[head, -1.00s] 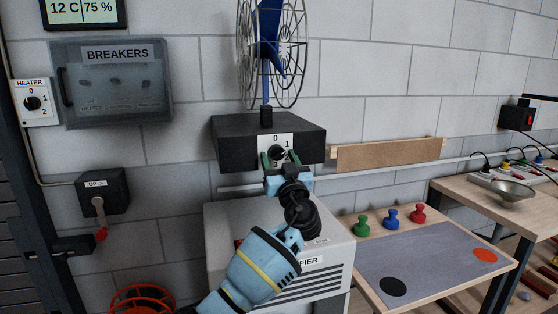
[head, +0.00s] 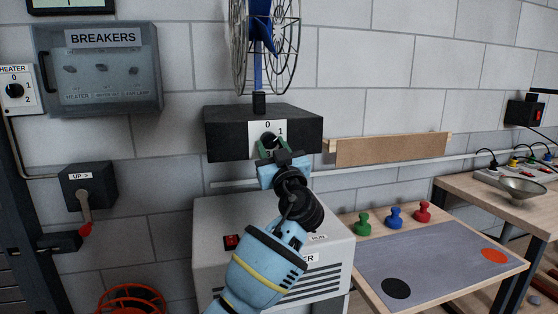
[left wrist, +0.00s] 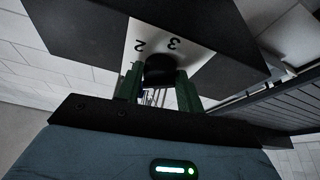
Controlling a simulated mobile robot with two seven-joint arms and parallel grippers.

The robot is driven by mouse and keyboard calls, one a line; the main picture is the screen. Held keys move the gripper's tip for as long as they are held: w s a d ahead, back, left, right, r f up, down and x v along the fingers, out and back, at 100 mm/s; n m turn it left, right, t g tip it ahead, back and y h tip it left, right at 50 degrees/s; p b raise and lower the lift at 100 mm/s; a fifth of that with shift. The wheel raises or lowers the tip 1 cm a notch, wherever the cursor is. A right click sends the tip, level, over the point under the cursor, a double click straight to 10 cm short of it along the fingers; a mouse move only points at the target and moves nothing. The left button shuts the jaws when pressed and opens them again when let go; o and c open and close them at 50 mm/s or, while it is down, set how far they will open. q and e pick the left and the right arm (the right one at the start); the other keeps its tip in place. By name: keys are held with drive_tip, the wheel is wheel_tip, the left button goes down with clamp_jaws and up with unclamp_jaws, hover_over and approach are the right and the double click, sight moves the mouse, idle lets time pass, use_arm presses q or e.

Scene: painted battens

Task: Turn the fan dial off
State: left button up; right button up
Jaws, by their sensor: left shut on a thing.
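The fan dial (head: 268,139) is a black knob on a white plate marked with numbers, on the front of the black fan base (head: 225,135). The plate's 0 and 1 show in the head view, and its 2 and 3 show in the left wrist view. My left gripper (head: 271,147) is shut on the dial, with its green fingers on either side. The knob also shows between the fingers in the left wrist view (left wrist: 160,70). My fingers partly hide the dial, and I cannot tell which number it points to. My right gripper is not in view.
The blue-bladed fan (head: 263,40) stands above the base. A white cabinet (head: 215,215) with a red switch is below it. A heater dial (head: 15,90), breaker box (head: 100,70) and lever switch (head: 88,190) are at left. A table (head: 365,300) with coloured pegs is at right.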

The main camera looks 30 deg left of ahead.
use_arm(q)
drive_tip(key=n+g+b, duration=0.1)
drive_tip(key=n+b, duration=0.2)
drive_tip(key=b, duration=0.1)
drive_tip(key=n+g+y+b, duration=0.1)
drive_tip(key=n+g+b, duration=0.1)
drive_tip(key=n+b, duration=0.2)
drive_tip(key=shift+w+d+f+b, duration=0.15)
drive_tip(key=shift+w+f+b, duration=0.05)
drive_tip(key=shift+b, duration=0.1)
drive_tip(key=shift+r+n+g+y+b, duration=0.2)
drive_tip(key=shift+n+g+y+b, duration=0.1)
drive_tip(key=shift+n+g+b, duration=0.55)
drive_tip(key=shift+r+n+g+b, duration=0.2)
drive_tip(key=shift+n+b, duration=0.3)
drive_tip(key=shift+n, duration=0.65)
drive_tip(key=shift+w+d+r+n+g+b, duration=0.1)
drive_tip(key=shift+n+g+b, duration=0.35)
drive_tip(key=shift+n, duration=0.85)
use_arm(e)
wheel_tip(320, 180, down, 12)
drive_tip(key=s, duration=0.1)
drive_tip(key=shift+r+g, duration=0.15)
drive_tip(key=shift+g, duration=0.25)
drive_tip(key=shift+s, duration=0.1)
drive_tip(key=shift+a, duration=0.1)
use_arm(q)
drive_tip(key=o, duration=1)
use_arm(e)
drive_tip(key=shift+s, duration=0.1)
